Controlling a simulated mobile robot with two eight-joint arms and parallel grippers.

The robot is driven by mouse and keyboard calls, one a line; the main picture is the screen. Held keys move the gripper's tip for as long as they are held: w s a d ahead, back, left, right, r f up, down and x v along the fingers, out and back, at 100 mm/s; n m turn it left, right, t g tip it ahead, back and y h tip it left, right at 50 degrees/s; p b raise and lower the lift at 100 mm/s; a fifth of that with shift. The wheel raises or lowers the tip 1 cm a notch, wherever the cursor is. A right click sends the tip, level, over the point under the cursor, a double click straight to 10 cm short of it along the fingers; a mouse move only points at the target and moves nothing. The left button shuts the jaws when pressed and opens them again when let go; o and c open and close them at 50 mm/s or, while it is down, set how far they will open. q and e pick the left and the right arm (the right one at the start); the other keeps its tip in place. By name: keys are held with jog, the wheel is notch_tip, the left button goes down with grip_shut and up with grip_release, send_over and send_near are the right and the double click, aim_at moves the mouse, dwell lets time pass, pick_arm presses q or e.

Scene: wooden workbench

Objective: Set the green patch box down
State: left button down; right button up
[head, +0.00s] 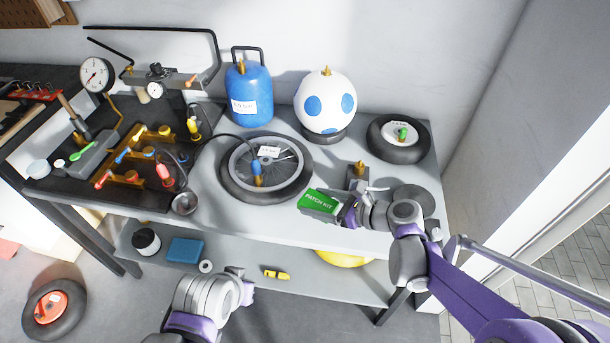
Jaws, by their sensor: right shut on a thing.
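The green patch box (320,201), labelled "PATCH KIT", is at the front right of the grey bench top (225,213). My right gripper (346,210) is shut on the right end of the box. I cannot tell whether the underside of the box touches the bench. My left gripper (247,290) is low in front of the bench, away from the box. Its fingers are too small and turned away to show whether they are open.
A spoked wheel (235,188) lies left of the box. A brass-topped fitting (358,172) stands just behind my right gripper. A blue tank (249,98), a spotted ball (326,102) and a small tyre (421,151) are at the back. Bare bench shows left of the box.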

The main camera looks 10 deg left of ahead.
send_over(317, 227)
notch_tip(317, 227, down, 4)
jog(key=shift+f, duration=0.2)
jog(key=shift+f+b, duration=0.4)
jog(key=shift+f, duration=1.65)
